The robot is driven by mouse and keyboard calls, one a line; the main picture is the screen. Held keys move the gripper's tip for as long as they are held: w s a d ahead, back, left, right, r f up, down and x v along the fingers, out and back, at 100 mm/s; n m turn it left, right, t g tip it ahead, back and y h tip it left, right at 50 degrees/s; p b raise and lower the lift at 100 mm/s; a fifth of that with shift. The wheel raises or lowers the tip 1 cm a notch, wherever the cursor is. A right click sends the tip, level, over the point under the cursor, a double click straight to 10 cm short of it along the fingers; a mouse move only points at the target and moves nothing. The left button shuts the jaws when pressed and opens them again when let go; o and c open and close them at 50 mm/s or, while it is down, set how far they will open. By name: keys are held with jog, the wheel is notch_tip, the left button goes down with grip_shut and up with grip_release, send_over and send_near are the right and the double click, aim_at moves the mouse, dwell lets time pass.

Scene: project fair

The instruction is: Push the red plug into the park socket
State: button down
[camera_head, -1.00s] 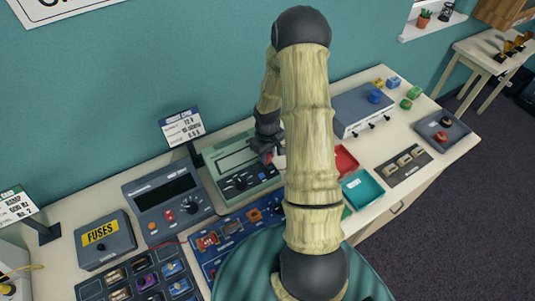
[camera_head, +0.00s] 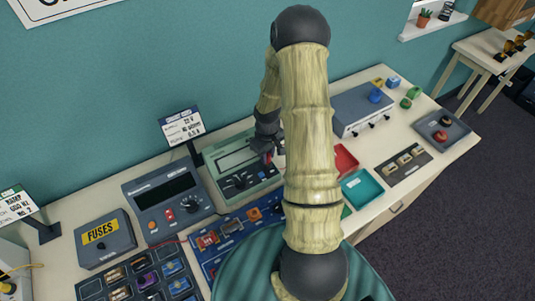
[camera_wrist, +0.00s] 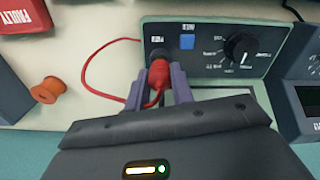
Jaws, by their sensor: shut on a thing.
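The red plug (camera_wrist: 159,74) is between the fingers of my gripper (camera_wrist: 160,84) in the wrist view, with its red cable looping out to the left. My gripper is shut on the plug. The plug's front end is at a dark round socket (camera_wrist: 156,52) on the front of the grey-green instrument (camera_wrist: 208,43). I cannot tell how deep it sits, and the small label above the socket is too blurred to read. In the head view my gripper (camera_head: 267,154) is over the right part of the instrument (camera_head: 218,160), with a little red showing.
A blue square (camera_wrist: 187,42) and a black knob (camera_wrist: 242,47) are right of the socket. A red FAULTY box (camera_wrist: 22,17) and an orange spool (camera_wrist: 47,90) lie left. The grey meter (camera_head: 165,196) stands close beside the instrument. My arm hides part of the bench.

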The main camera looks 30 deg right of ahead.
jog(key=shift+f+b, duration=0.65)
jog(key=shift+f, duration=0.25)
dwell(0.9)
jog(key=c, duration=0.6)
grip_release()
jog(key=shift+c, duration=0.2)
jog(key=shift+r+p, duration=3.2)
jog(key=shift+r, duration=0.85)
